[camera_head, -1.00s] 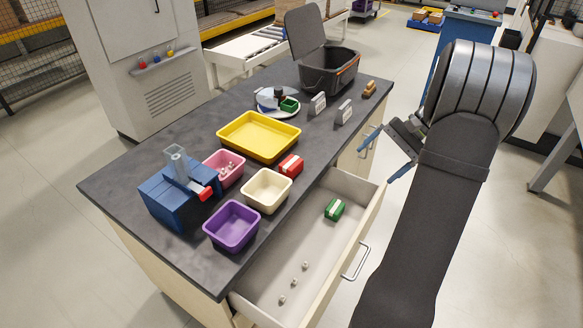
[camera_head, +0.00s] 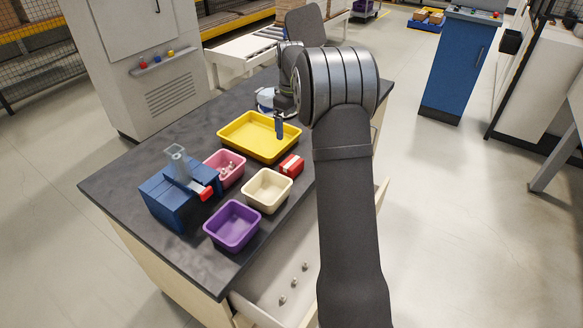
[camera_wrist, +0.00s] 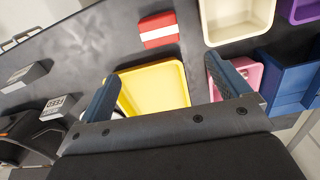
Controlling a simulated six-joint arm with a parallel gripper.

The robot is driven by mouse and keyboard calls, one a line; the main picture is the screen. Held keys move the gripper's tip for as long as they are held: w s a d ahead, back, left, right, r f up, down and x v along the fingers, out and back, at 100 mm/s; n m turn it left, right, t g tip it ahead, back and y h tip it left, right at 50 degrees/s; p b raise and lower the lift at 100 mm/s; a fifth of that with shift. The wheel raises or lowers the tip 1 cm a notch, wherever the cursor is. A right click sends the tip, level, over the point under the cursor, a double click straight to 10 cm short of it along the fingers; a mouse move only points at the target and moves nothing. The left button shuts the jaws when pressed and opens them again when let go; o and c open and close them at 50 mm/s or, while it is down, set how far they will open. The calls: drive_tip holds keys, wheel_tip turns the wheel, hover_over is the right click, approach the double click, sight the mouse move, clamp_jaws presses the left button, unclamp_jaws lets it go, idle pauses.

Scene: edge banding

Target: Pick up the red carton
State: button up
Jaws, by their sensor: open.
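The red carton (camera_head: 291,166) with a white band lies on the dark worktop, just right of the yellow tray and beside the cream bin. It also shows in the wrist view (camera_wrist: 158,30), near the top, beyond my fingertips and apart from them. My gripper (camera_head: 279,126) is above the yellow tray's right side in the head view, pointing down, with nothing between its fingers. In the wrist view my gripper (camera_wrist: 168,86) shows two blue fingers spread wide. The green-and-white carton in the drawer is hidden behind my arm.
The yellow tray (camera_head: 229,139), cream bin (camera_head: 267,203), purple bin (camera_head: 231,246) and pink bin (camera_head: 211,177) stand close around the carton. A blue machine (camera_head: 166,203) stands at the left. The open drawer (camera_head: 268,295) holds small knobs. Two tags (camera_wrist: 57,107) stand on the worktop.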

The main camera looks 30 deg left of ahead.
sight(292, 162)
wheel_tip(292, 162, down, 17)
drive_tip(key=shift+w+f, duration=0.1)
drive_tip(key=shift+f, duration=0.05)
idle(0.5)
drive_tip(key=shift+c, duration=0.4)
drive_tip(key=c, duration=1)
